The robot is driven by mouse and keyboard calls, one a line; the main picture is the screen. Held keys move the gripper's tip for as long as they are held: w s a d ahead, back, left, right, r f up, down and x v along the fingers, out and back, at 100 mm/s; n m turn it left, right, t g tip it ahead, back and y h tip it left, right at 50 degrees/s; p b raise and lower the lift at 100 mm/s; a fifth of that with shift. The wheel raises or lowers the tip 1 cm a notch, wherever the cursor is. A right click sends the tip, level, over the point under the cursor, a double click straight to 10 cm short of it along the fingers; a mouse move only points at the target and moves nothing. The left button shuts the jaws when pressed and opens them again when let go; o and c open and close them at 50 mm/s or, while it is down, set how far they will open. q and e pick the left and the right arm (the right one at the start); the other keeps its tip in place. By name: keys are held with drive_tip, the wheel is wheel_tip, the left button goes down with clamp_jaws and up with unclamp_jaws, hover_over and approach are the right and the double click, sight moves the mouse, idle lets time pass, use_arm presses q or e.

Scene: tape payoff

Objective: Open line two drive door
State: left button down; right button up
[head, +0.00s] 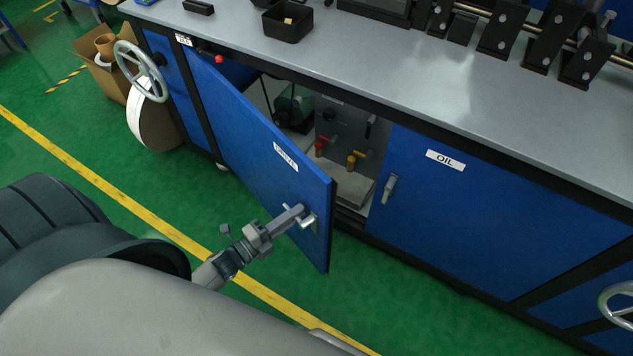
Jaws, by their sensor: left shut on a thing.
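The blue drive door (262,165), with a white label reading roughly "DRIVE", stands partly open in the head view, swung out from the cabinet front. Its hinge side is at the left and its free edge points toward me. My left gripper (296,217) is shut on the door handle (308,221) near the free edge. The fingers hide part of the handle. Behind the door, the cabinet inside shows a grey panel with a red valve (319,148) and a yellow valve (352,160). My right gripper is not in view.
The closed blue OIL door (480,215) with its own handle (389,188) is to the right. A handwheel (141,71) and a cardboard box (100,68) are at the left. A grey worktop (400,75) runs above. Green floor in front of the cabinet is clear.

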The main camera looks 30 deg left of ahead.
use_arm(q)
drive_tip(key=s+a+m+h, duration=0.1)
drive_tip(key=s+a, duration=0.2)
drive_tip(key=s, duration=0.3)
drive_tip(key=shift+a+g+h+b, duration=0.25)
drive_tip(key=shift+g+h+b, duration=0.05)
drive_tip(key=shift+g, duration=0.1)
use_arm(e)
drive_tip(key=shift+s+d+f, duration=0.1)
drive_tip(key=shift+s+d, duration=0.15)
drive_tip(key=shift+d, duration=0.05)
use_arm(q)
drive_tip(key=c, duration=1.8)
unclamp_jaws()
drive_tip(key=shift+o, duration=0.2)
drive_tip(key=shift+s, duration=0.1)
